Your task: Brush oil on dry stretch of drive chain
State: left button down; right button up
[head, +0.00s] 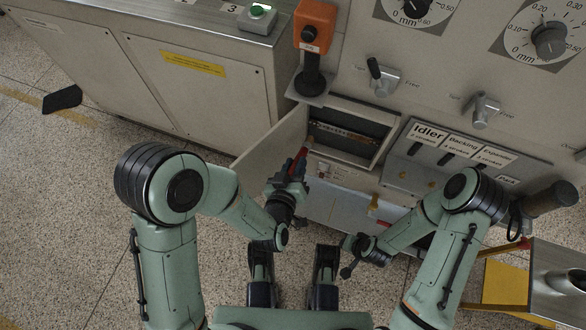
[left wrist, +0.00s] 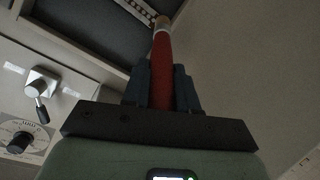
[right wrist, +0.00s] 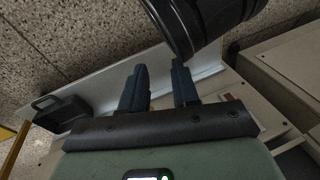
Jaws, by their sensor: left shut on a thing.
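A brush with a red handle (head: 299,159) is held in my left gripper (head: 291,178), in front of the open compartment in the machine. In the left wrist view the red handle (left wrist: 162,65) rises between the shut fingers, and its pale tip (left wrist: 162,22) points toward the compartment. The drive chain (head: 345,132) runs across the inside of the dark compartment; part of it also shows in the left wrist view (left wrist: 138,10). The brush tip looks close to the chain, but I cannot tell whether they touch. My right gripper (right wrist: 159,76) has its fingers apart, with nothing between them.
The compartment's open door (head: 272,143) stands out at its left. Dials and lever knobs (head: 382,80) are above right; a labelled switch panel (head: 450,150) is at right. An orange control box (head: 314,25) stands above. A yellow-edged cart (head: 505,282) is at lower right.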

pick_arm(q)
jog(key=shift+w+d+f+b, duration=0.1)
jog(key=shift+w+f+b, duration=0.15)
jog(key=shift+w+b, duration=0.05)
jog(key=shift+w, duration=0.15)
jog(key=b, duration=0.1)
jog(key=w+t+b, duration=0.1)
jog(key=shift+w+d+f+h+b, duration=0.1)
jog(key=shift+d+f+h+b, duration=0.2)
jog(key=shift+f, duration=0.1)
jog(key=shift+w, duration=0.2)
pick_arm(e)
jog(key=s+d+f+g, duration=0.1)
jog(key=s+f+g, duration=0.1)
jog(key=s+f, duration=0.4)
jog(key=shift+s+d+f+m, duration=0.15)
jog(key=shift+s+d+m, duration=0.05)
jog(key=shift+d+m, duration=0.1)
